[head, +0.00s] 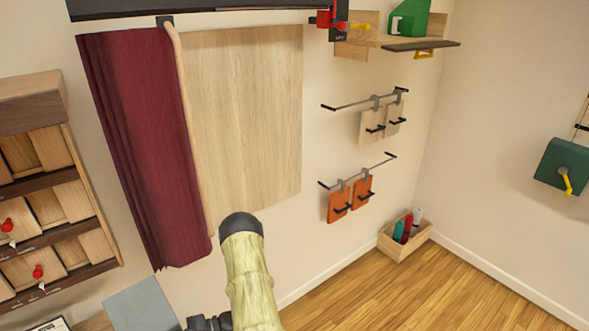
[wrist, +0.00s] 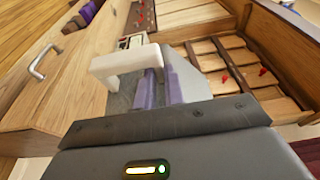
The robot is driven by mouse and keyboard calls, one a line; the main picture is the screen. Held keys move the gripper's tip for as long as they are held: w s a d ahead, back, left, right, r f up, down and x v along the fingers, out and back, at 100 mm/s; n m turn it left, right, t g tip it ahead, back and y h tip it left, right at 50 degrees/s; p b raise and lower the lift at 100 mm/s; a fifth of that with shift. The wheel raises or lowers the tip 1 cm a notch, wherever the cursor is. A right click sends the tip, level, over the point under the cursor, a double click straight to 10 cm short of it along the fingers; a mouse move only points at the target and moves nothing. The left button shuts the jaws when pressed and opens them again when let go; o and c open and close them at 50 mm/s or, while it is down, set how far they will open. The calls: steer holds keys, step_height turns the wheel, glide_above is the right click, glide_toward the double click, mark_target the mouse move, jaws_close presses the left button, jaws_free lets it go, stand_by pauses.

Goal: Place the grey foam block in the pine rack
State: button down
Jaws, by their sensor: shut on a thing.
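My gripper (wrist: 150,72) shows in the wrist view with pale fingers beyond its dark palm. It is shut on a grey thing (wrist: 121,98), which looks like the grey foam block and is partly hidden by the fingers and palm. In the head view a flat grey surface (head: 140,305) is at the bottom left beside dark parts of my arm; I cannot tell for sure that it is the block. A wooden rack (head: 72,262) with compartments and red knobs stands at the left edge of the head view. A similar compartmented wooden unit (wrist: 266,92) shows at the right in the wrist view.
A dark red curtain (head: 140,140) hangs right of the rack, beside a wooden panel (head: 245,120). A wooden front with a metal handle (wrist: 42,62) is at the left in the wrist view. A crate (head: 404,247) with bottles stands on the floor. Floor at bottom right is clear.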

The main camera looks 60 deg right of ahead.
step_height(320, 180, down, 15)
steer(key=b, duration=1.4)
steer(key=shift+r, duration=0.2)
steer(key=shift+f, duration=0.1)
